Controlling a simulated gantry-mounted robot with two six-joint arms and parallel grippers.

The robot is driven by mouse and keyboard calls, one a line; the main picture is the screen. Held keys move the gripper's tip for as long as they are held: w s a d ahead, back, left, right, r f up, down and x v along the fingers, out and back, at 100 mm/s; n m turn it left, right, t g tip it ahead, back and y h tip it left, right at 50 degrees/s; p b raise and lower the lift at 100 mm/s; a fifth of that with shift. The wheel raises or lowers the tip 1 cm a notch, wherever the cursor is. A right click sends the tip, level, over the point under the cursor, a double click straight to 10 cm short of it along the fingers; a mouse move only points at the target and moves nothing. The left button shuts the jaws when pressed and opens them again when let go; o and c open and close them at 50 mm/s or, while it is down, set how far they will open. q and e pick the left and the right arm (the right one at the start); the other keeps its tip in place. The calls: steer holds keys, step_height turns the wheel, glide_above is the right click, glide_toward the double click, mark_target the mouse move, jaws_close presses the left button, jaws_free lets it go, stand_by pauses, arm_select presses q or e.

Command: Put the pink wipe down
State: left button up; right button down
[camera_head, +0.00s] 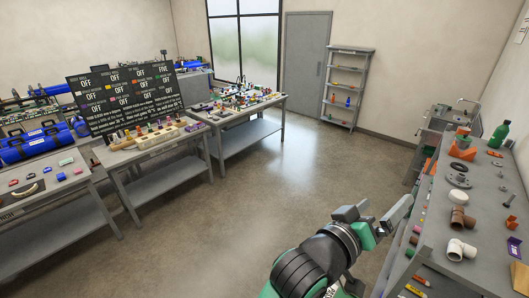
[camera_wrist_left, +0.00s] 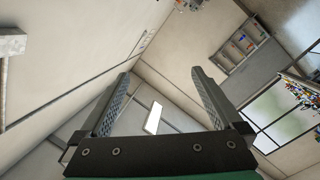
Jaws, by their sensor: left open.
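My left gripper (camera_head: 376,214) is in the lower right of the head view, beside the left edge of the right-hand workbench. Its two fingers are apart. In the left wrist view the spread fingers (camera_wrist_left: 160,76) have nothing between them but the distant wall and ceiling. I cannot pick out the pink wipe for certain. My right gripper is not in view.
The right workbench (camera_head: 482,238) holds pipe fittings (camera_head: 461,218), a green bottle (camera_head: 498,135) and small parts. Two tables with tools stand at the left, with a black sign board (camera_head: 125,100). A shelf rack (camera_head: 347,90) stands at the back. The middle floor (camera_head: 270,180) is clear.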

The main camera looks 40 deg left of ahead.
arm_select(q)
steer(key=s+a+r+m+t, duration=0.3)
steer(key=s+a+r+t, duration=0.2)
steer(key=s+r, duration=0.6)
steer(key=s+a+r+m+t+y, duration=0.1)
steer(key=s+a+r+m+t, duration=0.3)
steer(key=s+r, duration=0.7)
step_height(320, 180, up, 4)
steer(key=shift+s+a+r+t+y, duration=0.15)
steer(key=shift+s+a+t+y, duration=0.15)
steer(key=shift+a+t, duration=0.4)
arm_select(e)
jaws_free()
